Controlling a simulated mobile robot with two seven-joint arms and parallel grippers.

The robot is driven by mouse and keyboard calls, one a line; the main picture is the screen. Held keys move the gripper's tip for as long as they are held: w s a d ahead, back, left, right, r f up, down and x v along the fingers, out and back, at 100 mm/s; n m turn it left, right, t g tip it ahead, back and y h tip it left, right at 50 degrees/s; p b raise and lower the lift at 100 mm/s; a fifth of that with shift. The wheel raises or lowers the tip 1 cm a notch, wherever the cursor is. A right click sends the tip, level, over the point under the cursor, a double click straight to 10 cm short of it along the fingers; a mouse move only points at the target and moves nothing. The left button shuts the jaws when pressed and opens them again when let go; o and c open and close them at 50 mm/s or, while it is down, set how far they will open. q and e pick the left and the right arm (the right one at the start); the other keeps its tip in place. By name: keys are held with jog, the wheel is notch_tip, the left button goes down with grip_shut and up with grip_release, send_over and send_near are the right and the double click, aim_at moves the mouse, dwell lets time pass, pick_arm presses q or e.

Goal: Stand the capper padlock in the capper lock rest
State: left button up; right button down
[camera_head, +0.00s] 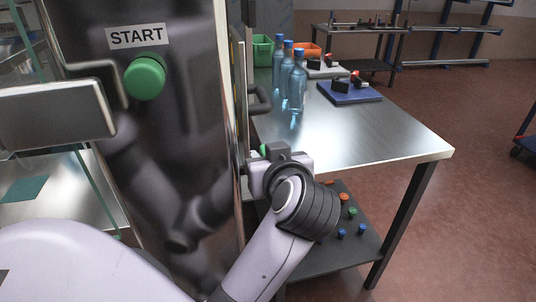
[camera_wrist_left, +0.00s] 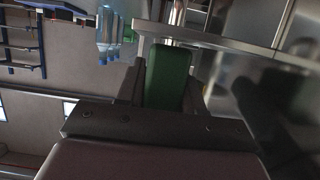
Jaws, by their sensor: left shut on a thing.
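My left gripper (camera_head: 265,158) is beside the edge of the dark machine panel, at the near left end of the steel table. It is shut on a green padlock (camera_wrist_left: 168,78), whose green body fills the space between the fingers in the left wrist view. A metal shackle shows at the padlock's far end in that view. In the head view only a small green part of the padlock (camera_head: 263,149) shows past the gripper. I cannot make out the capper lock rest in either view. My right gripper is not in view.
The steel table (camera_head: 390,140) is clear at front and right. Several blue-capped bottles (camera_head: 298,82) stand on it, near a blue board (camera_head: 348,96) and a green bin (camera_head: 263,50). A dark handle (camera_head: 258,100) juts out near my gripper. A green START button (camera_head: 145,77) is on the panel.

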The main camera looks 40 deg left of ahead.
pick_arm(q)
jog(key=shift+f, duration=0.1)
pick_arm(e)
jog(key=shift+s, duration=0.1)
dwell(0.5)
pick_arm(q)
jog(key=shift+d+f+p, duration=0.1)
jog(key=shift+f+p, duration=0.25)
jog(key=shift+p, duration=0.05)
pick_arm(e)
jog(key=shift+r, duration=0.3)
pick_arm(q)
jog(key=o, duration=1.2)
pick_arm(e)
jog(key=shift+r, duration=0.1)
